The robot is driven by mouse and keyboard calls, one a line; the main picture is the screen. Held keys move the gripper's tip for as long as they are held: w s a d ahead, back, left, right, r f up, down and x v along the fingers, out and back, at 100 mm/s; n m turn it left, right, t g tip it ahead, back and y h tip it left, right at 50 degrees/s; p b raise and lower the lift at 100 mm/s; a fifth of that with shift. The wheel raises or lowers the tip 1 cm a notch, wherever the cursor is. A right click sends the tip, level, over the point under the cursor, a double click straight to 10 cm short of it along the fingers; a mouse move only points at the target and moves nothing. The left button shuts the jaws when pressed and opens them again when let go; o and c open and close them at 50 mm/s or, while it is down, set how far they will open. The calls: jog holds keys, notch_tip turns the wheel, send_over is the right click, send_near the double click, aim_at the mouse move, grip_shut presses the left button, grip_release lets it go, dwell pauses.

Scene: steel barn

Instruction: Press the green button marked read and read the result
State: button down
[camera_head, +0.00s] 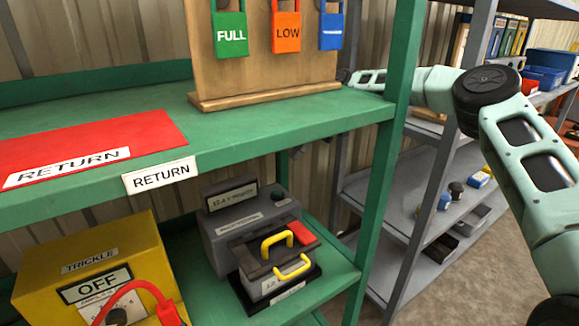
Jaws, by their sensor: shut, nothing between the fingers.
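A grey tester box (219,228) stands on the lower green shelf, with a small display (233,201) on top. The display seems to begin with "12.4 V"; the rest is too small to read. A small dark round button (279,195) sits at the box's upper right; its green colour and any "read" mark cannot be made out. A dark battery with yellow handles (277,245) and a red cap (302,233) stands in front of the box, hiding part of it. My arm reaches left behind the green post, and its end is hidden behind the wooden board. My gripper does not show.
The green upper shelf (240,125) overhangs the box, with a green post (384,150) at right. A wooden board (265,60) holds FULL, LOW and blue tags. A red RETURN mat (100,140) lies left. A yellow TRICKLE charger (90,255) stands lower left. Grey shelving (400,215) is behind.

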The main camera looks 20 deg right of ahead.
jog(key=shift+v, duration=1.6)
